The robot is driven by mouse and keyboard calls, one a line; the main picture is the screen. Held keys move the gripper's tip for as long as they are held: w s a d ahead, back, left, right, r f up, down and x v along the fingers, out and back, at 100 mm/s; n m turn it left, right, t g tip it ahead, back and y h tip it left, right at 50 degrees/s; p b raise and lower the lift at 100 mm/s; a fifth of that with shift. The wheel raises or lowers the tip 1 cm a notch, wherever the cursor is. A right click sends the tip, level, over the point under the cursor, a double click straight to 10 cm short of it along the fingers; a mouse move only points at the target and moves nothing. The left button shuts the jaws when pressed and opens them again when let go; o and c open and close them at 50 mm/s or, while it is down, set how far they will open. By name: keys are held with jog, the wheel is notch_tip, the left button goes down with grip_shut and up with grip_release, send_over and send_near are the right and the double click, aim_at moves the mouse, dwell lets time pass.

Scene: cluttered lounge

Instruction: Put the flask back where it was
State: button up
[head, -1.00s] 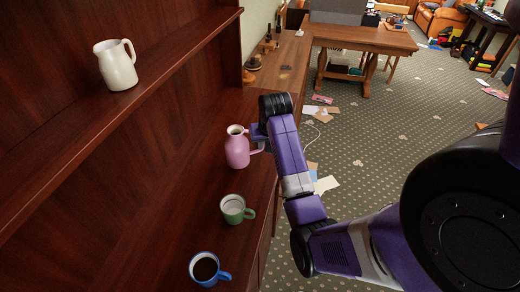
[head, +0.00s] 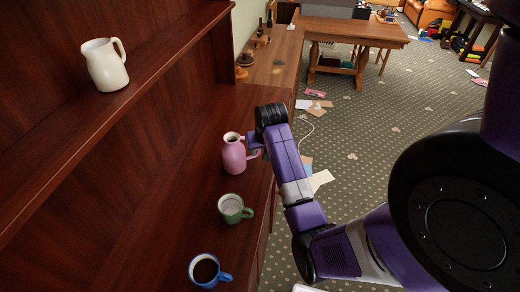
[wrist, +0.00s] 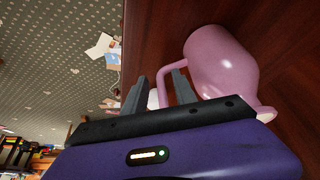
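The pink flask (head: 234,156), a jug-like vessel with a side handle and dark open mouth, stands upright on the dark wooden cabinet top. My gripper (head: 257,145) is at its right, on the handle side. In the wrist view the flask (wrist: 222,65) lies just beyond my gripper (wrist: 160,82). The two fingers are apart, with part of the handle (wrist: 165,78) showing between them. I see a gap between the fingers and the handle. In the head view the fingertips are largely hidden by my wrist.
A green mug (head: 232,208) and a blue mug with dark contents (head: 206,270) stand nearer on the cabinet top (head: 165,225). A white pitcher (head: 105,66) stands on the raised shelf (head: 75,125). A wooden table (head: 355,32) stands behind. Papers (head: 319,180) lie on the carpet.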

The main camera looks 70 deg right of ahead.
jog(key=b+v, duration=0.1)
jog(key=v, duration=1.1)
jog(key=shift+r, duration=0.15)
dwell(0.3)
